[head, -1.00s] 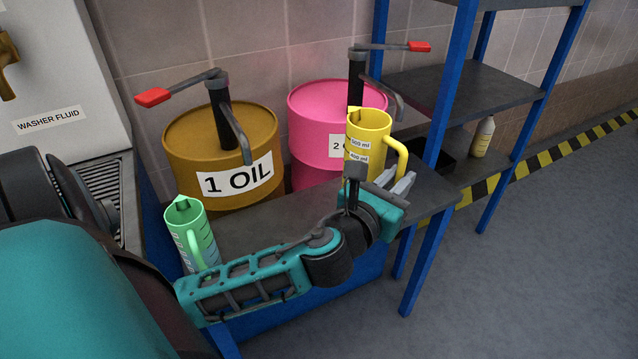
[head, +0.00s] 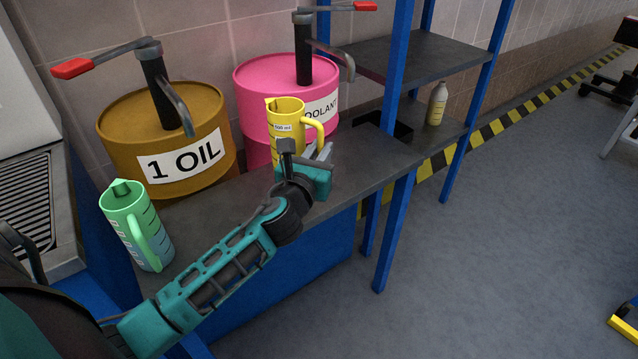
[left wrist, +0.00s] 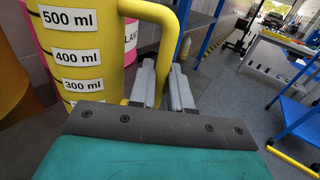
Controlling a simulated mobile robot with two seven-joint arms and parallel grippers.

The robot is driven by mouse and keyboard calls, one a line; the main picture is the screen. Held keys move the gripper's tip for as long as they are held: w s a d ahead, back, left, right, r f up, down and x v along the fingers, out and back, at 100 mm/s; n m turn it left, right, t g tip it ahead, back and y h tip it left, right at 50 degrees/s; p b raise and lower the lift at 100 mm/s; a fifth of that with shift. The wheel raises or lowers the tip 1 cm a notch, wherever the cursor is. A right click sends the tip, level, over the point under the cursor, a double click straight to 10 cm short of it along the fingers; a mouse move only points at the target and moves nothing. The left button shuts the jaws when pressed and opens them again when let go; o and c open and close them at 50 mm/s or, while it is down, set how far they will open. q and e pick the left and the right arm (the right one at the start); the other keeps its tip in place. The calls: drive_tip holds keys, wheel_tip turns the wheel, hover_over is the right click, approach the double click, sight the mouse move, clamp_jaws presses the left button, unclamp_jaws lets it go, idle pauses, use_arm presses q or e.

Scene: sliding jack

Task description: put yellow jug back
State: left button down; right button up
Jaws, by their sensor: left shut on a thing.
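The yellow jug (head: 286,119) is upright in front of the pink barrel in the head view, its handle on the right. My left gripper (head: 322,156) is at the jug's handle side and shut on the handle. The left wrist view shows the jug (left wrist: 78,55) close up, with its ml labels, and the fingers (left wrist: 162,84) at the lower handle. The jug's base is hidden behind my wrist, so I cannot tell whether it touches the bench. My right gripper is not in view.
The dark bench (head: 372,158) bears a brown oil barrel (head: 165,140), a pink coolant barrel (head: 270,82) and a green jug (head: 136,222). A blue-framed shelf (head: 425,58) stands at the right, with a pale bottle (head: 437,104). Bare benchtop lies right of my gripper.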

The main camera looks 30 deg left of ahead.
use_arm(q)
drive_tip(key=shift+f, duration=0.65)
wheel_tip(320, 180, down, 4)
drive_tip(key=b, duration=0.2)
drive_tip(key=shift+r+b, duration=0.2)
drive_tip(key=shift+b, duration=0.1)
drive_tip(key=shift+f, duration=0.1)
drive_tip(key=shift+f, duration=0.2)
drive_tip(key=c, duration=1.1)
unclamp_jaws()
drive_tip(key=shift+o, duration=0.2)
